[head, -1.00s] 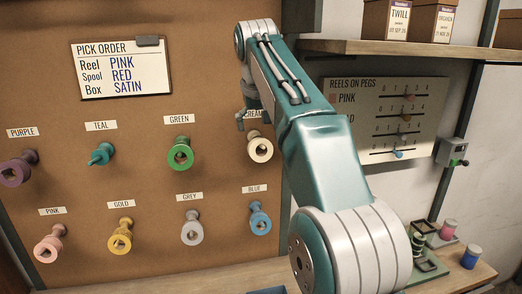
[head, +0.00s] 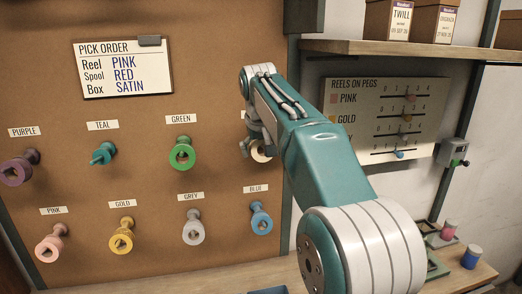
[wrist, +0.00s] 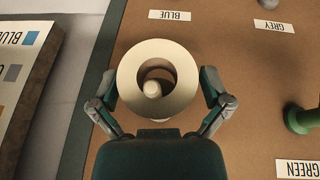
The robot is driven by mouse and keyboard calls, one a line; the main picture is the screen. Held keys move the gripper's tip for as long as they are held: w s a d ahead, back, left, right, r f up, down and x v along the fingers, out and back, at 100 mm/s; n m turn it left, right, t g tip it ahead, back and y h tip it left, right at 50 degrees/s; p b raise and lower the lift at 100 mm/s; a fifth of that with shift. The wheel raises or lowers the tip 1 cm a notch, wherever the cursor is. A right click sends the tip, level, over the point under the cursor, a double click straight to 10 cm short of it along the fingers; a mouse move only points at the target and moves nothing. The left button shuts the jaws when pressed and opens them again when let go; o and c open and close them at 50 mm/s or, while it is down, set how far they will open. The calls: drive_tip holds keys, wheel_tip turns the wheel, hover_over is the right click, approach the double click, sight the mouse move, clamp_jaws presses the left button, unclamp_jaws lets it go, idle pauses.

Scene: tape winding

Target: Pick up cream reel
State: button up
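The cream reel (wrist: 130,75) hangs on its peg on the brown pegboard. In the wrist view it faces me as a ring, with the pale peg end showing in its hole.
The green reel (head: 182,157) hangs left of the cream reel, and the blue reel (head: 261,222) hangs below. Grey, gold, pink, teal and purple reels hang further left. A pick-order card (head: 122,68) names a pink reel. A shelf (head: 400,48) is at upper right.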

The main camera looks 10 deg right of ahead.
drive_tip(key=c, duration=0.5)
